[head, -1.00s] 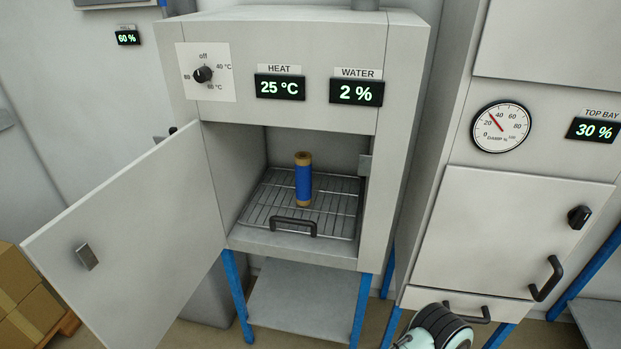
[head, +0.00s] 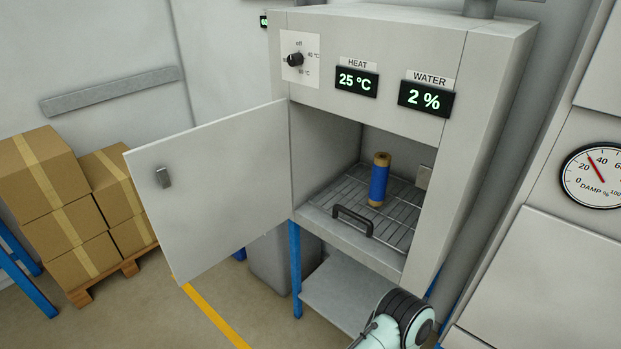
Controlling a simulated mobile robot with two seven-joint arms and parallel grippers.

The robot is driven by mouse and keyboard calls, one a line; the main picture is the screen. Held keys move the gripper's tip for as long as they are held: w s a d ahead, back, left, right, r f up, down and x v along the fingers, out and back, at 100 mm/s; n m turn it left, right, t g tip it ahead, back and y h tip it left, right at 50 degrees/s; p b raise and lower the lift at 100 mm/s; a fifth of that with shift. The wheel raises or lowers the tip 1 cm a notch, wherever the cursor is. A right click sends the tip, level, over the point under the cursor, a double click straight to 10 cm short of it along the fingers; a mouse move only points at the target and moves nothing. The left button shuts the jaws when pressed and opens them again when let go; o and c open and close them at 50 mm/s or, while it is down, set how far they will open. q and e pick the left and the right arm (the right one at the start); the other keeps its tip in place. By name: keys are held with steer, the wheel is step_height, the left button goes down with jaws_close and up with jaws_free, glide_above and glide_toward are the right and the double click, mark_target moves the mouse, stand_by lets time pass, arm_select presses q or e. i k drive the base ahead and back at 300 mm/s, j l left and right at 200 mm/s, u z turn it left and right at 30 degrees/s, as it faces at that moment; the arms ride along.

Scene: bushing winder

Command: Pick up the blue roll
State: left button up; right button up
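The blue roll (head: 379,182) stands upright on a wire rack (head: 334,193) inside the open oven cabinet (head: 459,141). It is blue in the middle with brown ends at top and bottom. A dark handle (head: 352,221) is at the front of the rack. The cabinet door (head: 215,190) stands open to the left. Part of my arm shows at the bottom, in front of the cabinet's lower shelf. Neither gripper is in view, and nothing touches the roll.
The cabinet panel has a knob (head: 295,60), a HEAT display (head: 357,79) reading 25 °C and a WATER display (head: 426,98) reading 2 %. Stacked cardboard boxes (head: 62,207) stand on a pallet at left. Another cabinet with a dial gauge (head: 597,176) is at right. Floor is clear at lower left.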

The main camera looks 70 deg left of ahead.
mark_target(379, 173)
steer(key=u, duration=1.8)
